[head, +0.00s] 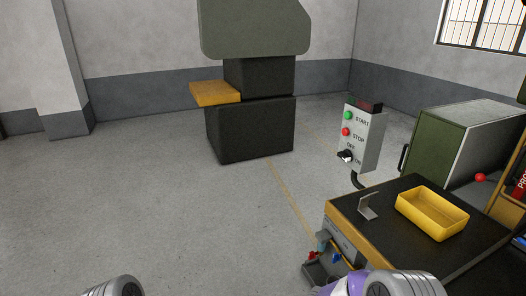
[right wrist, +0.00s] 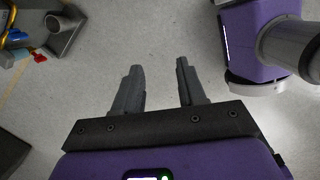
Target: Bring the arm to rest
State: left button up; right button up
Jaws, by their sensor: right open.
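My right gripper (right wrist: 158,82) shows in the right wrist view. Its two dark fingers are apart, with only bare floor between and beyond them. In the head view, parts of my arms show at the bottom edge, at the lower left and lower right. My left gripper is not in the head view. No copper coil can be made out in either view.
A dark workbench (head: 385,228) with a yellow tray (head: 400,203) stands at right. A control box (head: 364,138) with green and red buttons rises behind it. A green cabinet (head: 443,142) and a dark machine (head: 250,135) stand farther back. The floor at left is clear.

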jog(key=s+a+f+m+y, duration=0.3)
jog(key=s+f+m, duration=0.2)
jog(key=s+m, duration=0.2)
jog(key=s+a+f+m+y, duration=0.3)
jog(key=s+f+m, duration=0.3)
jog(key=m, duration=0.5)
jog(key=shift+s+a, duration=0.75)
